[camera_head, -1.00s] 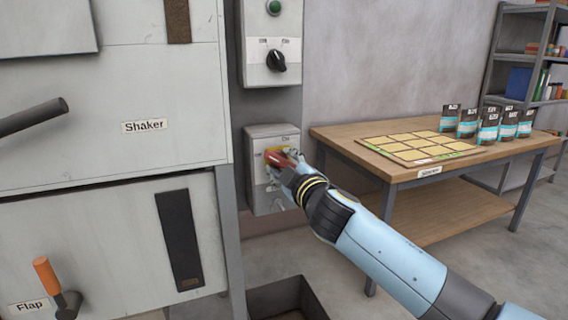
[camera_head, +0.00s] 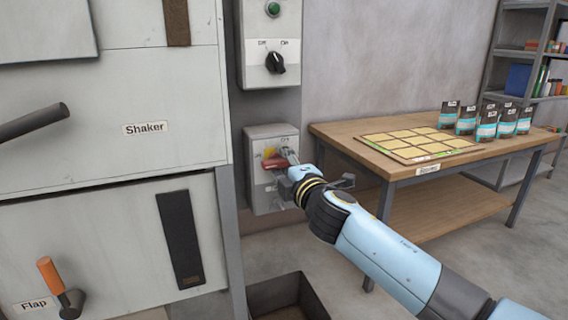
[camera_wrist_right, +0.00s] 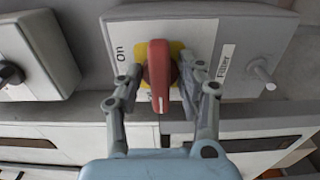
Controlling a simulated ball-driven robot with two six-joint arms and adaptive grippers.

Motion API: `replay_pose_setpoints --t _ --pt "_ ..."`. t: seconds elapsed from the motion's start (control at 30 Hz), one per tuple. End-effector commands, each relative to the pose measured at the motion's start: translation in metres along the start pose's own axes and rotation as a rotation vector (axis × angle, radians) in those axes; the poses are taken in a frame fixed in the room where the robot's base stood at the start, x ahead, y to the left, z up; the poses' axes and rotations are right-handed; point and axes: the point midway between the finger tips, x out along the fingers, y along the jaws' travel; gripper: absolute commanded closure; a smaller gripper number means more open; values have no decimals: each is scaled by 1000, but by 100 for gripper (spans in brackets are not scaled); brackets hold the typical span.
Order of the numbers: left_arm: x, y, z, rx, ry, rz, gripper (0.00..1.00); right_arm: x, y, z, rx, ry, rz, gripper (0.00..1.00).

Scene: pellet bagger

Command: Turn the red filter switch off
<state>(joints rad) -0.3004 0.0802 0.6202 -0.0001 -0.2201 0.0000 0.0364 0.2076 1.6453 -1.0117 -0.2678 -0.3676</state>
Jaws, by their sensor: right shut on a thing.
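The red filter switch (camera_head: 276,163) is a red handle on a yellow plate, on the front of a grey wall box (camera_head: 257,139). In the wrist view, the red handle (camera_wrist_right: 159,72) stands upright in the picture between my right gripper's fingers (camera_wrist_right: 162,88). An "On" label is to its left and a "Filter" label (camera_wrist_right: 226,62) to its right. In the head view, my right gripper (camera_head: 283,165) reaches the box from the lower right and is shut on the handle, partly hiding it. My left gripper is not in view.
Above the filter box is another box with a black knob (camera_head: 276,63) and a green light (camera_head: 272,8). The Shaker cabinet (camera_head: 90,95) stands left. A wooden table (camera_head: 345,131) with a card grid and several pouches stands right. An open dark bin (camera_head: 285,292) is below.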

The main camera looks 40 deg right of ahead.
Motion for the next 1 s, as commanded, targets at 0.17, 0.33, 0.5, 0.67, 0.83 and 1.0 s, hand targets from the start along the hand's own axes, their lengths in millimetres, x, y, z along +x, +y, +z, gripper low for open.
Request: replay_pose_setpoints --t 0.17,0.33,0.5,0.67,0.83,1.0 --pt "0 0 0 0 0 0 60 0 -2 0 -11 0 -3 95" --pt "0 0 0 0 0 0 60 0 -2 0 -12 0 -3 95" --pt "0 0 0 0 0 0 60 -1 -2 0 -11 0 -3 58" --pt "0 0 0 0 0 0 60 0 -1 0 -11 0 -2 58" --pt "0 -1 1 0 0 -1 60 -5 -1 0 -11 0 -2 58" --pt "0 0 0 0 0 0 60 -33 -3 0 -11 0 -5 58"
